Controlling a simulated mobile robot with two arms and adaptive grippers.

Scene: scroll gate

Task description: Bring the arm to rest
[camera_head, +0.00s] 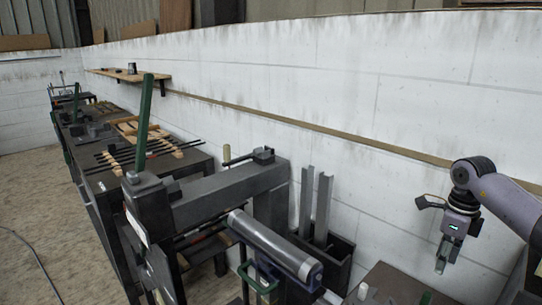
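My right arm (510,203) comes in from the right edge, bends at a dark elbow-like joint and hangs down in front of the white wall. My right gripper (446,256) points downward at its end, in the air above the right end of the work area. Its fingers are small and seen at an angle, so I cannot tell whether they are open or shut. I see nothing clearly held in it. My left gripper is not in view.
A dark machine frame (222,192) with a green upright lever (144,122) stands at centre left. A grey roller (272,243) lies in front of it. A dark bin (338,262) holds upright metal profiles. A dark tabletop (392,285) is below the gripper. Floor (35,200) is open at left.

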